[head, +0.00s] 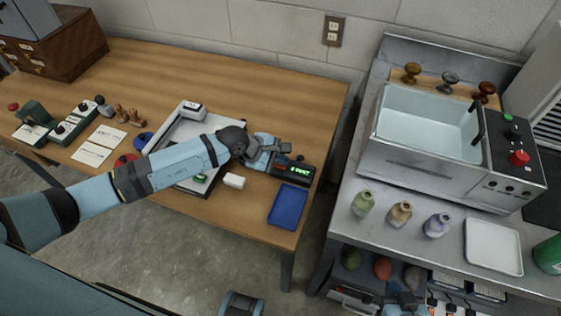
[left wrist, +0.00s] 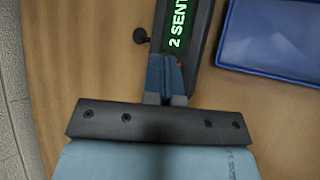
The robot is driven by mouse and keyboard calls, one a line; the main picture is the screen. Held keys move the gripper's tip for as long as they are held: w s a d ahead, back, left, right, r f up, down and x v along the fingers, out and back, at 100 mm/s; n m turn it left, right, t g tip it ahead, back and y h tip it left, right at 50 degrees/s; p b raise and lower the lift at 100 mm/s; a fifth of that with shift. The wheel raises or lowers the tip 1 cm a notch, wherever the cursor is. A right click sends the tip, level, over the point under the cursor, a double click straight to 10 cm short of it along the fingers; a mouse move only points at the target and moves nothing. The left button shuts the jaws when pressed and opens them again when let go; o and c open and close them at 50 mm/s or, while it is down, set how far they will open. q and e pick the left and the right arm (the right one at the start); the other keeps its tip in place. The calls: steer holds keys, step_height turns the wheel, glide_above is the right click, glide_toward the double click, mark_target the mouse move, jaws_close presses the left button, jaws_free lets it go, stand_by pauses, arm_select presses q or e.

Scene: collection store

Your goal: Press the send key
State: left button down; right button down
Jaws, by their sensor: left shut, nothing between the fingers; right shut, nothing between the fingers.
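A dark device (head: 293,170) with a lit green display stands at the right end of the wooden table. In the left wrist view its display (left wrist: 178,24) reads "2 SENT". A small black knob (left wrist: 140,36) sticks out beside the device. My right gripper (head: 404,302) is shut, low at the bottom edge, partly cut off.
A blue tray (head: 288,206) lies in front of the device. A white block (head: 234,181) and a framed pad (head: 226,128) lie under or near my left arm. A metal counter with a basin (head: 428,120) and small bottles stands right, across a gap.

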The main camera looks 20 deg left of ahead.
mark_target(280, 165)
arm_select(q)
steer(key=shift+r+p, duration=0.45)
steer(key=shift+r, duration=0.35)
steer(key=shift+r, duration=0.1)
steer(key=shift+r+p, duration=1.6)
steer(key=shift+r, duration=0.85)
